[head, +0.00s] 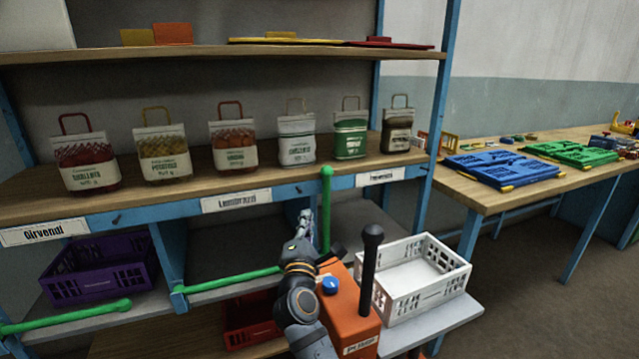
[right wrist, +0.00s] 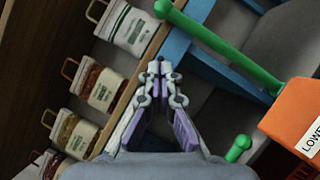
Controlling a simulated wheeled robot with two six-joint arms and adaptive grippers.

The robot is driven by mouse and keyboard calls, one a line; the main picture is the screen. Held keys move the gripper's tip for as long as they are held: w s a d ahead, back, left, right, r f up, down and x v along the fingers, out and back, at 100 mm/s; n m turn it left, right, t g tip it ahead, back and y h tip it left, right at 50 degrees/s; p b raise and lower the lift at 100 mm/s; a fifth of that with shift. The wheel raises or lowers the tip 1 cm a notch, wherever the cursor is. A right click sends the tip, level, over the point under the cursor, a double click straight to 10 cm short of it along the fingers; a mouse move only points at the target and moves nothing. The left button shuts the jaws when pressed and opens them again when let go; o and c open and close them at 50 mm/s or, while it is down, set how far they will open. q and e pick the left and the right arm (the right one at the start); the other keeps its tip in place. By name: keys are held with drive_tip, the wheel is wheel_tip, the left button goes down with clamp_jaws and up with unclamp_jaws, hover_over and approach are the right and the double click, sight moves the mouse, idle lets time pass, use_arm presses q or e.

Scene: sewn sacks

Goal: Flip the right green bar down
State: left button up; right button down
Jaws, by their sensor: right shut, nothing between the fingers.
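The right green bar (head: 326,212) stands upright at the right bay of the shelf, its round knob at the top level with the label strip. It also shows in the right wrist view (right wrist: 220,48), running diagonally toward an orange box. My right gripper (head: 305,218) is just left of the upright bar, shut and empty, apart from it. In the right wrist view its fingertips (right wrist: 160,68) meet below and left of the bar. The middle green bar (head: 235,281) and the left green bar (head: 65,316) lie roughly level across their bays. My left gripper is not in view.
An orange box (head: 352,325) with a blue knob and black post stands right of my arm. A white crate (head: 412,310) is on the right, a purple crate (head: 98,282) in the left bay. Several small sacks line the shelf (head: 200,200) above.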

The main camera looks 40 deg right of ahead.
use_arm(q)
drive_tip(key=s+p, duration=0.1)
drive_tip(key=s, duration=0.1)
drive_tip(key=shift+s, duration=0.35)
use_arm(e)
drive_tip(key=x, duration=0.4)
drive_tip(key=s+d+x, duration=0.1)
drive_tip(key=x, duration=0.3)
drive_tip(key=d+x, duration=0.1)
drive_tip(key=x, duration=0.4)
drive_tip(key=shift+s+r, duration=0.25)
drive_tip(key=shift+r, duration=0.1)
